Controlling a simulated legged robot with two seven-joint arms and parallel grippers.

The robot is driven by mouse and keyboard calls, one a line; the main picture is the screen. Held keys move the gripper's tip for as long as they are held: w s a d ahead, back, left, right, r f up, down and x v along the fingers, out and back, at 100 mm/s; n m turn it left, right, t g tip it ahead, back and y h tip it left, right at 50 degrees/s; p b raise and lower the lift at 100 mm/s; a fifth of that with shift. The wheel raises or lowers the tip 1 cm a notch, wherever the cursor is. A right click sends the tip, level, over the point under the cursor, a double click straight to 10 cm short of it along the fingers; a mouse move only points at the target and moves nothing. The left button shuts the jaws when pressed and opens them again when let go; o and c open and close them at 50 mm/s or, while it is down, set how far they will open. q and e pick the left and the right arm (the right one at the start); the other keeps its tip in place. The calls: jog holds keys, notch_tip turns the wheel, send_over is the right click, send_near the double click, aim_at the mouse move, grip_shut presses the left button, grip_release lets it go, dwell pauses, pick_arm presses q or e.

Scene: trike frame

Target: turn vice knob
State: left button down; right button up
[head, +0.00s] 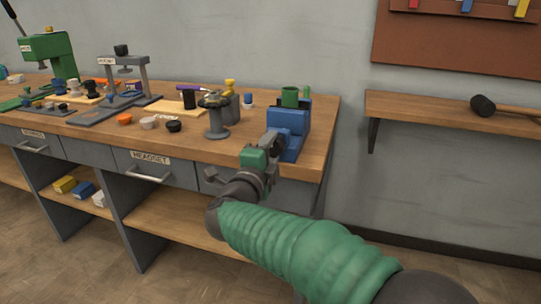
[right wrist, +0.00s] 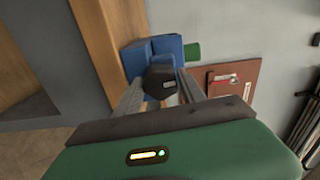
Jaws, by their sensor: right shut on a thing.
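The blue vice (head: 287,121) stands at the right end of the workbench, with a green cylinder (head: 290,96) on it. In the right wrist view the vice (right wrist: 137,58) is straight ahead. Its dark, faceted knob (right wrist: 160,84) sits between the two grey fingers of my right gripper (right wrist: 162,78). My right gripper (head: 272,152) is shut on the knob at the near side of the vice. In the head view the gripper and wrist mostly hide the knob. My left gripper is in neither view.
Small caps, a grey press (head: 125,75) and a green press (head: 50,50) stand farther left. A wall shelf (head: 430,113) with a mallet (head: 484,105) is at right.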

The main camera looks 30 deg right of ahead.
jog(key=shift+f+m, duration=0.35)
jog(key=shift+m, duration=0.05)
jog(key=o, duration=1.4)
jog(key=shift+s+r, duration=0.1)
jog(key=shift+c, duration=0.2)
jog(key=shift+r, duration=0.1)
